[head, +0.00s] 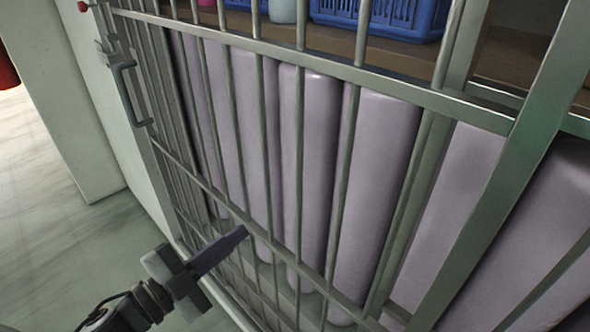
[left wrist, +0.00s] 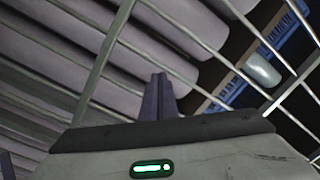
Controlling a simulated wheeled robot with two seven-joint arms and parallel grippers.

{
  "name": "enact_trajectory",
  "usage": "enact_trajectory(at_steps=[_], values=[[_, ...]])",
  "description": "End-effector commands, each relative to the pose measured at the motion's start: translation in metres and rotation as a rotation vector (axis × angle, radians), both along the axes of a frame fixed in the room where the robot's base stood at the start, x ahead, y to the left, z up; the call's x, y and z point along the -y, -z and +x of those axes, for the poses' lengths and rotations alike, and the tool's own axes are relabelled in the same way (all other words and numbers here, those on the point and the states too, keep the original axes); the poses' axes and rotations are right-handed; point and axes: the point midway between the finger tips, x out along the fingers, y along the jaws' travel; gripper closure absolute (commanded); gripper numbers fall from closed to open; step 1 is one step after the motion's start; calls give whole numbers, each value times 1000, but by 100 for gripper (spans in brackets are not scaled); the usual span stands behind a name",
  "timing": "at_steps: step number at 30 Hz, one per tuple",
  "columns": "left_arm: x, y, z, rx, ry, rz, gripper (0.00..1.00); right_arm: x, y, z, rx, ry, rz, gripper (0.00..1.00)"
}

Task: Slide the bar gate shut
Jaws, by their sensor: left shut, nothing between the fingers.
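The bar gate (head: 265,142) is a grey-green metal lattice of upright bars and cross rails that fills most of the head view. A handle (head: 132,95) and latch parts sit at its left edge, by a pale wall post. My left gripper (head: 240,233) is at the lower left, its shut fingers pointing at the lower bars, with nothing held. I cannot tell whether the fingertips touch the bars. In the left wrist view the shut fingers (left wrist: 158,92) stand up in front of the gate's bars (left wrist: 105,55). My right gripper is not in view.
Behind the bars are several purple-grey padded rolls (head: 305,150) and a shelf (head: 340,42) with blue baskets (head: 385,15). A slanting green-grey beam (head: 515,165) crosses at the right. Pale floor (head: 50,225) is open at the left, beside a wall pillar (head: 75,110).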

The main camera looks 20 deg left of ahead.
Motion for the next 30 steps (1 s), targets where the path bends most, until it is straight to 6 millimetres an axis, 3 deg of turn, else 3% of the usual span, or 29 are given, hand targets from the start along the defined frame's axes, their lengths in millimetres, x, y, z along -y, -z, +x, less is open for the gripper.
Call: enact_trajectory(at_steps=[1,3,6,10,14,30], values=[[8,-49,-2,106,103,126,100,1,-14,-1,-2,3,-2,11],[23,-87,-11,221,244,283,100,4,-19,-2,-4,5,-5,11],[42,-114,-28,319,411,461,100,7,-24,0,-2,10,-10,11],[53,-123,-43,370,535,592,100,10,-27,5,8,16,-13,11],[61,-123,-42,382,569,625,100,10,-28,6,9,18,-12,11],[126,-125,13,382,562,621,100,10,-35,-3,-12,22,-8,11]])
